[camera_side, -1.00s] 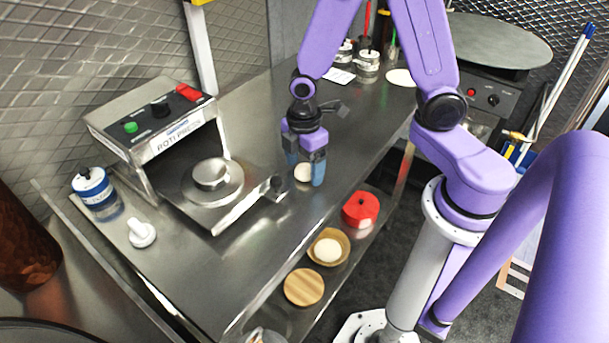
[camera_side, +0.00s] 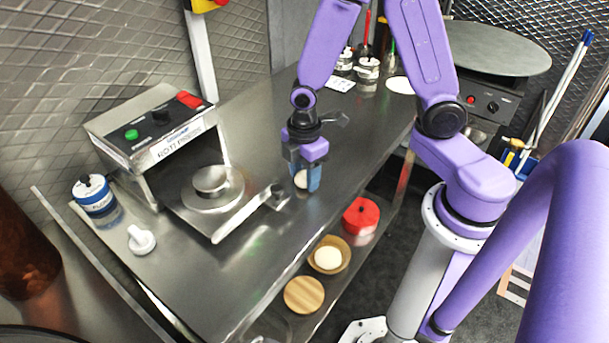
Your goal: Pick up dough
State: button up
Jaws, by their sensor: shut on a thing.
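A small pale dough ball (camera_side: 300,179) is between the blue fingertips of my gripper (camera_side: 306,181). The gripper points down over the steel counter, right of the roti press, and is shut on the dough. The fingers cover part of the dough's sides. It seems to be held a little above the counter, though the gap is hard to judge from this angle.
The roti press (camera_side: 212,190) stands to the left, its handle reaching toward my gripper. A blue-lidded jar (camera_side: 94,195) and a white tool (camera_side: 141,240) are at the far left. A red container (camera_side: 361,217), a bowl (camera_side: 343,258) and a wooden disc (camera_side: 304,295) sit on the lower shelf. The counter's front is clear.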

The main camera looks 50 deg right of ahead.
jog(key=shift+r, duration=0.55)
jog(key=s+d+r, duration=0.2)
jog(key=s+r, duration=0.9)
jog(key=s, duration=0.2)
jog(key=shift+s+d+r, duration=0.15)
jog(key=shift+s+r, duration=0.15)
jog(key=shift+s, duration=0.1)
